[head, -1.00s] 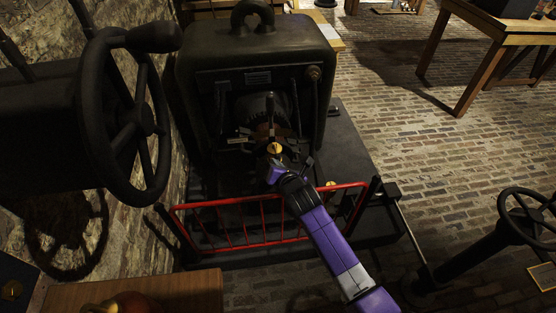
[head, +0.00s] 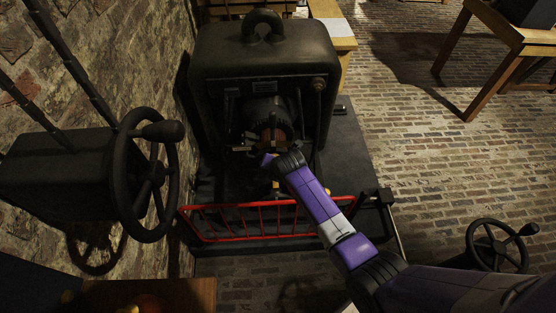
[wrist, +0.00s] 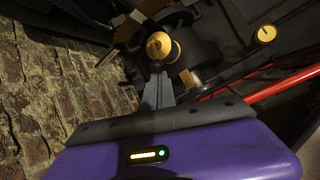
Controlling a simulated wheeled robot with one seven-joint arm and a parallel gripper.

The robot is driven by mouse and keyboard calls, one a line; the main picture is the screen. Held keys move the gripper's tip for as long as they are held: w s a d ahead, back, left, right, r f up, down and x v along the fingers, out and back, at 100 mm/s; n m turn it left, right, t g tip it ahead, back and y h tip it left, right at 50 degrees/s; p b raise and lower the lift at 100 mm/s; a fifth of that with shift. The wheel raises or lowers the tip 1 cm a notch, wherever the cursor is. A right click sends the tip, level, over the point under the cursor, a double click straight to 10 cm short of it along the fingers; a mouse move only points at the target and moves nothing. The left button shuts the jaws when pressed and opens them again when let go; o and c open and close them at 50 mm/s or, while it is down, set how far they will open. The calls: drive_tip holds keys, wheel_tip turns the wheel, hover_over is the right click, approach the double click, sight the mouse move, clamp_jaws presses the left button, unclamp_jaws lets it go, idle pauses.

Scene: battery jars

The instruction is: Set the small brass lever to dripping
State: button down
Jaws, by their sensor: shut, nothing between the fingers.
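In the wrist view a round brass cap (wrist: 158,45) sits on the dark machine, with a small brass block (wrist: 188,80) just below and right of it. A brass disc with a pale mark (wrist: 265,33) is farther right. I cannot tell which of these brass parts is the small lever, or its setting. My gripper (wrist: 158,78) is shut and empty, its fingertips just below the round cap; contact cannot be told. In the head view my gripper (head: 267,159) is in front of the dark machine (head: 262,60), over the red guard rail, and hides brass parts behind it.
The red rail (head: 250,237) runs below my arm. A black handwheel (head: 150,180) stands at left by the brick wall, another (head: 497,245) at lower right. A wooden table (head: 500,40) is at upper right. The brick floor (head: 430,140) between is clear.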

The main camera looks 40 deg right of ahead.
drive_tip(key=w+r+g+y+b, duration=0.1)
drive_tip(key=g, duration=0.1)
drive_tip(key=w+d+r+g+y+b, duration=0.1)
drive_tip(key=g, duration=0.1)
drive_tip(key=w+d+r+g+y+b, duration=0.1)
drive_tip(key=r+y, duration=0.1)
drive_tip(key=shift+w+d+m+g, duration=0.2)
drive_tip(key=shift+m+g, duration=0.1)
drive_tip(key=shift+g, duration=0.1)
idle(0.3)
drive_tip(key=shift+r+p, duration=0.5)
drive_tip(key=shift+r, duration=0.3)
